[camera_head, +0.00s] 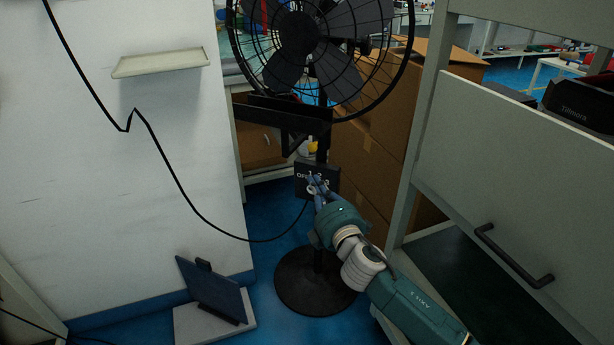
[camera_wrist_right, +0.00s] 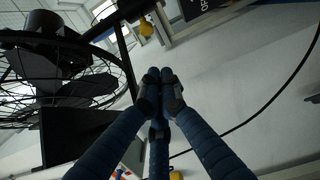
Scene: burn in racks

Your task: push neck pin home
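A black pedestal fan (camera_head: 303,35) stands in the middle of the head view, on a pole with a round base (camera_head: 300,290). A dark control box (camera_head: 303,172) with white lettering sits on the pole. My right gripper (camera_head: 315,184) is in front of this box and partly covers it; I cannot tell whether it touches. In the right wrist view the blue fingers of this gripper (camera_wrist_right: 160,78) meet at their tips, with nothing clearly seen between them. A neck pin cannot be made out in either view. My left gripper is out of view.
A black cable (camera_head: 185,190) hangs along the white wall panel and runs to the box. A grey cabinet with a handle (camera_head: 512,257) stands close on the right. Cardboard boxes (camera_head: 375,150) are behind the fan. A dark angled panel (camera_head: 213,288) rests on the lower left.

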